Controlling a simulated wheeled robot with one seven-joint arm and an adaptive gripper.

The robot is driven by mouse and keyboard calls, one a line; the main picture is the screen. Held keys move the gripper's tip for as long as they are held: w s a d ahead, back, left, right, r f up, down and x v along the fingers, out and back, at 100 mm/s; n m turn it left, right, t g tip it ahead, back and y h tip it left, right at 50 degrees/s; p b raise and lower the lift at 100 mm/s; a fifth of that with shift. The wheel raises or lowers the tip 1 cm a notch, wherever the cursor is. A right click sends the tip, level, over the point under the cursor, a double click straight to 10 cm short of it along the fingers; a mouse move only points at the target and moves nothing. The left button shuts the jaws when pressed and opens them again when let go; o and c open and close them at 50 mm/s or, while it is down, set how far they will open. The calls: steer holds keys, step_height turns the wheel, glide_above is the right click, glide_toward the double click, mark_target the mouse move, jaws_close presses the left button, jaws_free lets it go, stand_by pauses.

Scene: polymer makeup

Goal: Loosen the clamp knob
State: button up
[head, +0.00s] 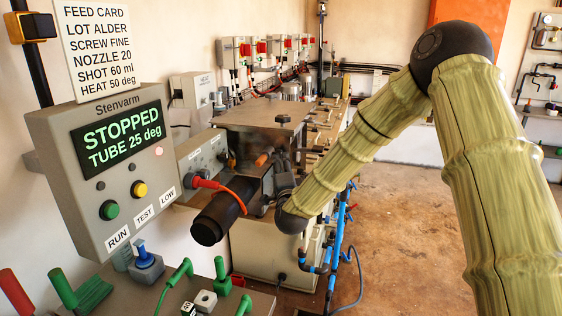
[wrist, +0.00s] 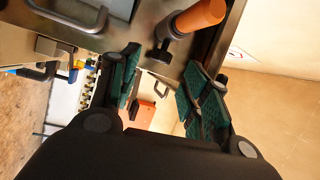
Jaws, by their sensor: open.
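In the wrist view, an orange cylindrical handle (wrist: 198,16) with a black end piece (wrist: 162,52) stands against a metal plate, just ahead of my fingers. I cannot tell for sure whether this is the clamp knob. An orange handle (head: 262,160) also shows in the head view at the front of the machine, below its metal top. My gripper (wrist: 165,88) has two green-padded fingers spread wide, with nothing between them. The black piece lies beyond the gap, apart from the pads. In the head view my dark wrist joint hides part of the machine, and the fingers are not clear.
A control box (head: 115,165) at left reads STOPPED, TUBE 25 deg. A black cylinder (head: 216,220) and an orange cable (head: 232,191) are close to my wrist. Green-handled items (head: 180,272) crowd the near bench. The floor (head: 400,230) at right is clear.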

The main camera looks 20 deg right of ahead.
steer(key=v, duration=0.6)
steer(key=shift+s, duration=0.3)
steer(key=shift+a, duration=0.1)
steer(key=n+g+y+p, duration=0.1)
steer(key=g+y+p, duration=0.1)
steer(key=y+p, duration=0.8)
glide_toward(281, 156)
steer(key=shift+w+a+r+h+p, duration=0.1)
steer(key=shift+w+a+h+p, duration=0.4)
steer(key=shift+w+p, duration=0.85)
steer(key=shift+w+a+r+h+p, duration=0.1)
steer(key=shift+w+a+h+p, duration=0.4)
steer(key=shift+w+p, duration=0.8)
steer(key=shift+w+a+r+h+p, duration=0.1)
steer(key=shift+w+a+h+p, duration=0.4)
steer(key=shift+w+p, duration=0.85)
steer(key=shift+w+a+b, duration=0.1)
steer(key=shift+w+b, duration=0.2)
steer(key=shift+c, duration=0.4)
steer(key=c, duration=0.9)
